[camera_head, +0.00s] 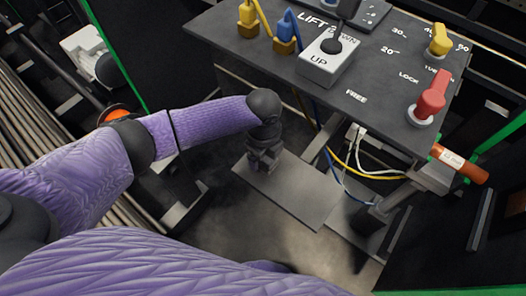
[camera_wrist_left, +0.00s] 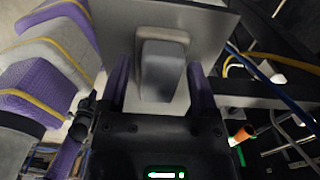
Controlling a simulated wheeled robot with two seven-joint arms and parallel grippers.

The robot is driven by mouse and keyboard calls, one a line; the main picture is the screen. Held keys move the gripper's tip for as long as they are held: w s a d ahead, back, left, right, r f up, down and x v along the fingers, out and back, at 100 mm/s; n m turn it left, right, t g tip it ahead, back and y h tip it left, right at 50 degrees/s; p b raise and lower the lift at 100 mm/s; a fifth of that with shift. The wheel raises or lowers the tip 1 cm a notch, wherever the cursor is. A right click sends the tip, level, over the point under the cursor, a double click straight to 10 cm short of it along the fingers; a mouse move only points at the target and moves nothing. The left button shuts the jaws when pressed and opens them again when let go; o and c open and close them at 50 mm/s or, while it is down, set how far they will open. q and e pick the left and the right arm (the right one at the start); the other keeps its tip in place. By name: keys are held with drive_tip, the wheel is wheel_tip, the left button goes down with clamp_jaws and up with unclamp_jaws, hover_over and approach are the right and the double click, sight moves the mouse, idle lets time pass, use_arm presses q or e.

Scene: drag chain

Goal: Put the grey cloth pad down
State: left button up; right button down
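A small grey block, apparently the grey cloth pad (camera_wrist_left: 164,72), stands on a flat grey plate (camera_wrist_left: 211,27) in the left wrist view. It has a paler border at its far end. My left gripper (camera_wrist_left: 158,62) has a purple finger on each side of it, with a narrow gap showing at the left; contact at the right is unclear. In the head view my left gripper (camera_head: 264,163) points down over the left end of the grey plate (camera_head: 295,192), and its dark body hides most of the pad. My right gripper is out of view.
A dark control panel (camera_head: 373,90) with blue, yellow and red knobs overhangs behind the plate. Yellow, white and blue cables (camera_head: 345,165) hang to the right of my gripper. An orange cylinder (camera_head: 460,163) sits at the far right. The floor below the plate looks clear.

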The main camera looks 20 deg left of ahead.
use_arm(q)
drive_tip(key=shift+o, duration=1)
wheel_tip(320, 180, up, 12)
drive_tip(key=p, duration=0.5)
drive_tip(key=shift+r, duration=0.2)
drive_tip(key=shift+s+f, duration=0.1)
